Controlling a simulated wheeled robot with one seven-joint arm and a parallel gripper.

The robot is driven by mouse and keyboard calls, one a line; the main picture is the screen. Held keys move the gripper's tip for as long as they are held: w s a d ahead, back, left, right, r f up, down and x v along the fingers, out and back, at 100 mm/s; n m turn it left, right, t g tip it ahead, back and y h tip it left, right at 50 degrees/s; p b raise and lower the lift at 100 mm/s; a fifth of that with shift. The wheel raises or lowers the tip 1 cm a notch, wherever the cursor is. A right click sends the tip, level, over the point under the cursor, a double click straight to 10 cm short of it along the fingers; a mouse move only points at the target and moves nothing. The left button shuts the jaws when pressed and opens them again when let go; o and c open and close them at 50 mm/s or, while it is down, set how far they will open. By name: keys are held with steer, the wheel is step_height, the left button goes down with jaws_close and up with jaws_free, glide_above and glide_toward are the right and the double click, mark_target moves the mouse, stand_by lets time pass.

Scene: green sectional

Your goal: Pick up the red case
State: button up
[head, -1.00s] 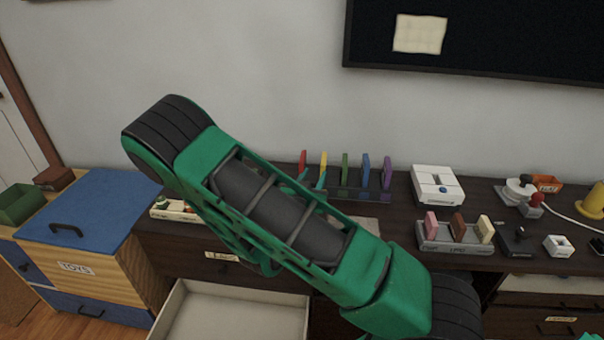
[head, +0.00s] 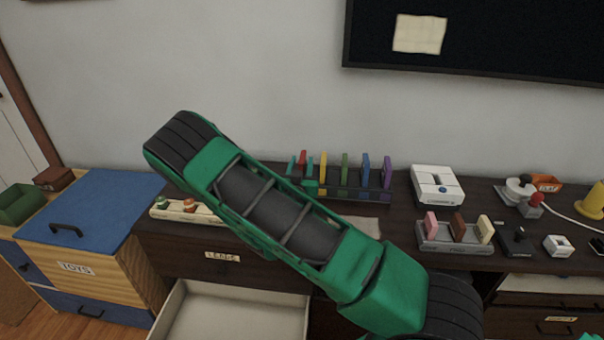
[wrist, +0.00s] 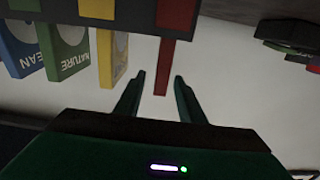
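The red case (head: 302,157) stands at the left end of a row of coloured cases in a dark rack (head: 350,194) on the desk. In the head view my gripper (head: 301,174) is at the red case, with one teal finger to its left and one lower in front, partly covering it. In the wrist view, which looks upside down, the red case (wrist: 174,50) hangs from the rack and its free end shows between the fingertips of my gripper (wrist: 160,75). The fingers are apart, with gaps beside the case. How deep the case sits between them is unclear.
A yellow case (head: 323,170) stands just right of the red one; green, blue (head: 365,172) and purple ones follow. A white device (head: 437,185) and a grey tray (head: 455,246) stand farther right. An open drawer (head: 235,312) juts out below. The wall is close behind.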

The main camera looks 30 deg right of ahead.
mark_target(302, 156)
steer(key=shift+x, duration=1.6)
jaws_close()
steer(key=shift+r, duration=0.15)
